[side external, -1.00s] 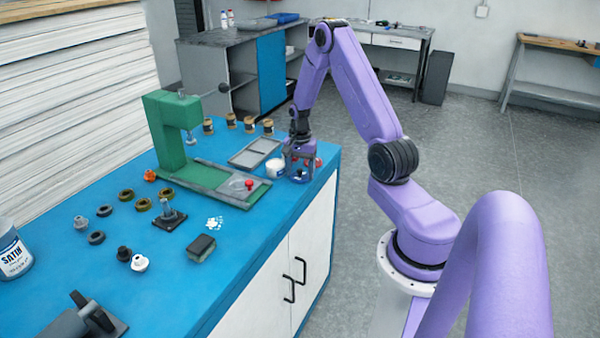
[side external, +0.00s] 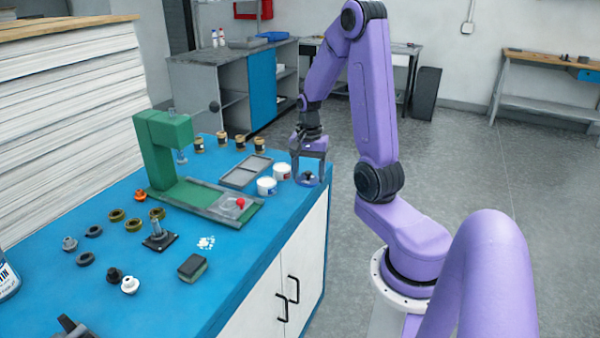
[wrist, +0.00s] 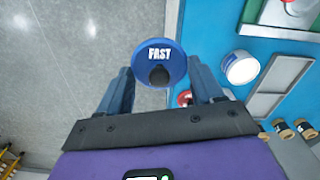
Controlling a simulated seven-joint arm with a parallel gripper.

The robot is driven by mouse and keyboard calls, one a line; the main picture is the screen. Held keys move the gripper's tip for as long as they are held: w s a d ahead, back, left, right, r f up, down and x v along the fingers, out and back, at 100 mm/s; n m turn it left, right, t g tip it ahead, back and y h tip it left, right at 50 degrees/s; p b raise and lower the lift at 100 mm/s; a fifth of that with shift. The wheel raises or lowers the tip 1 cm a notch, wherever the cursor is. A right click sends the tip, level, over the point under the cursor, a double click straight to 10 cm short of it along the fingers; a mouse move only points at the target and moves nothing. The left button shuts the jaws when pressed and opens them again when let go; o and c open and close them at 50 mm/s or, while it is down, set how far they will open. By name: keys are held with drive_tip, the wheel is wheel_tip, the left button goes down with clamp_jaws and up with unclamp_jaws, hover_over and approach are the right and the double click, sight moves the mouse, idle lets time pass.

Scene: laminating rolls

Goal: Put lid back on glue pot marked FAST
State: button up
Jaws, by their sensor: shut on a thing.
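My gripper (side external: 308,176) is shut on a round blue lid (wrist: 151,45) that reads FAST and has a black knob (wrist: 159,76). In the wrist view the lid lies between the two fingers of my gripper (wrist: 160,70). In the side view the lid is small and partly hidden by the fingers, at the right edge of the blue bench. Two white pots, one nearer (side external: 266,186) and one farther (side external: 282,171), stand just left of my gripper. Their markings are too small to read. One white-topped pot (wrist: 241,68) shows right of the lid in the wrist view.
A grey divided tray (side external: 245,171) lies behind the pots. A green press (side external: 165,150) with a red knob on its base stands to the left. Several spools (side external: 222,141) stand at the back. Grey floor (wrist: 60,70) shows beyond the bench edge.

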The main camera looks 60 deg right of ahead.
drive_tip(key=s+a, duration=0.1)
drive_tip(key=s+r, duration=0.1)
drive_tip(key=shift+s+a+r, duration=0.25)
drive_tip(key=shift+s+a, duration=0.05)
drive_tip(key=shift+a, duration=0.1)
drive_tip(key=w+d, duration=0.4)
drive_tip(key=w, duration=0.7)
hover_over(267, 181)
wheel_tip(267, 181, down, 2)
drive_tip(key=shift+m, duration=0.4)
drive_tip(key=shift+s+a+f, duration=0.1)
drive_tip(key=shift+f, duration=3.1)
drive_tip(key=shift+f, duration=0.15)
drive_tip(key=o, duration=1.1)
drive_tip(key=shift+o, duration=0.4)
